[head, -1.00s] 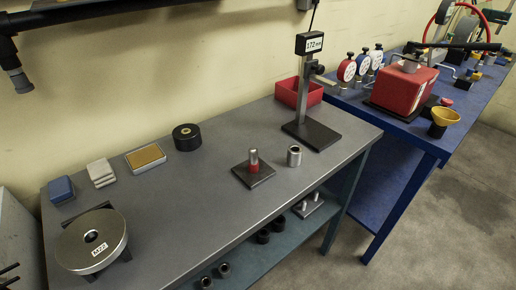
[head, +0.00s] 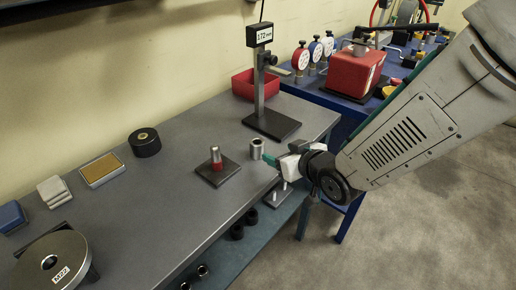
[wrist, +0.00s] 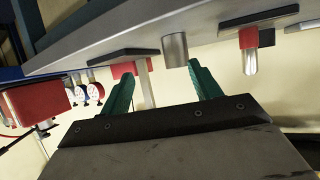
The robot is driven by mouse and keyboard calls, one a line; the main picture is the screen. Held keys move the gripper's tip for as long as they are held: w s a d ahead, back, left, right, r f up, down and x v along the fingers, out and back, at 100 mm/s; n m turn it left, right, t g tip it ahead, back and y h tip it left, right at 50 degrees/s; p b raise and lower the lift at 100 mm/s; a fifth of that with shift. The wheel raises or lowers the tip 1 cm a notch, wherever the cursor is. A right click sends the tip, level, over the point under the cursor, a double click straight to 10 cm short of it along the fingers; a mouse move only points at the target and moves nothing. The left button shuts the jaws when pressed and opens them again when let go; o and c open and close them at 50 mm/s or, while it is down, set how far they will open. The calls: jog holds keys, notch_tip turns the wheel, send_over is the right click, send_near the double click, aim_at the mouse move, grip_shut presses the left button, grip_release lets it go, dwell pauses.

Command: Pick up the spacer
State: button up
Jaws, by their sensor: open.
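The spacer, a short grey metal cylinder with an open top (head: 257,146), stands upright near the front edge of the grey bench. My gripper (head: 270,159) reaches in from the right, its teal fingertips just beside the spacer in the head view. In the wrist view, which is upside down, my gripper (wrist: 162,70) is open, and the spacer (wrist: 175,48) shows beyond and between the two teal fingers, nearer the right one. Nothing is held. I cannot tell whether a finger touches the spacer.
A metal pin with a red collar (head: 216,158) stands on a dark plate left of the spacer. Behind is a height gauge (head: 260,90) on a dark base, with a red bin (head: 243,84). A black roll (head: 145,142) sits further left. Bench between is clear.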

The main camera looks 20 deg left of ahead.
aim_at(261, 149)
jog(key=shift+s+a+f+y, duration=0.2)
jog(key=shift+a+f, duration=0.05)
jog(key=shift+a, duration=0.3)
jog(key=shift+s+a+f+y, duration=0.15)
jog(key=shift+a+f+y, duration=0.05)
jog(key=shift+a, duration=0.35)
jog(key=x, duration=0.7)
jog(key=shift+w+a+r, duration=0.1)
jog(key=shift+a+r, duration=0.2)
jog(key=shift+a, duration=0.05)
jog(key=c, duration=1.3)
